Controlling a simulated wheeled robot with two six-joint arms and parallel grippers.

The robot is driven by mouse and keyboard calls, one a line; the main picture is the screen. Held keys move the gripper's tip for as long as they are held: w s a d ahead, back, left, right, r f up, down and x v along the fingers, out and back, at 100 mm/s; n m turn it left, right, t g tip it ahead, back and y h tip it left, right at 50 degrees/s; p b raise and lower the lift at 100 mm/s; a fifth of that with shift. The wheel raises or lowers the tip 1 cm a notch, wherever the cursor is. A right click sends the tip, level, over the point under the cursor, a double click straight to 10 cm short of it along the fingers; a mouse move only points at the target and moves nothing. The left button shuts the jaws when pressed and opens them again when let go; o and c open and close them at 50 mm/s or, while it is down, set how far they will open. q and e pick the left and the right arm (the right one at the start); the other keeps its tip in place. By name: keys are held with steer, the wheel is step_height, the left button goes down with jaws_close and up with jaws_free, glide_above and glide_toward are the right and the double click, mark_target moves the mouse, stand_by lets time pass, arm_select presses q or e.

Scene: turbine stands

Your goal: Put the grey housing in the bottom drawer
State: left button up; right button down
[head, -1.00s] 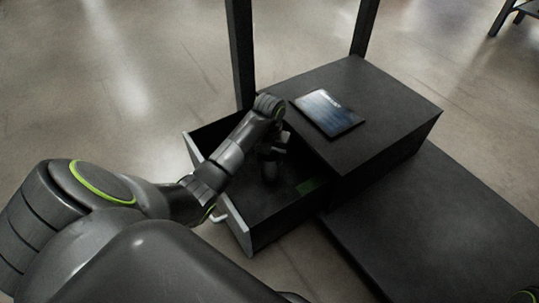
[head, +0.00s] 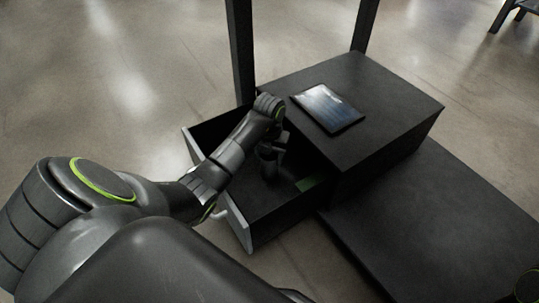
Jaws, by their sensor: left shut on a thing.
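The bottom drawer (head: 236,222) is pulled out of the dark cabinet (head: 385,125), open at the top, with a light front and a handle on its near left side. My left gripper (head: 270,151) reaches down into the drawer from above. It is shut on a small grey piece, seemingly the grey housing (head: 269,169), low inside the drawer. The arm and gripper partly cover it, and I cannot tell whether it touches the drawer floor. My right gripper is not in view.
A flat dark tablet-like panel (head: 327,108) lies on the cabinet top. Dark upright posts (head: 240,50) stand behind the drawer. A low dark platform (head: 430,225) extends to the right.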

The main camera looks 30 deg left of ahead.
arm_select(q)
steer(key=shift+f, duration=0.15)
steer(key=o, duration=1.5)
steer(key=shift+c, duration=0.2)
steer(key=shift+o, duration=0.8)
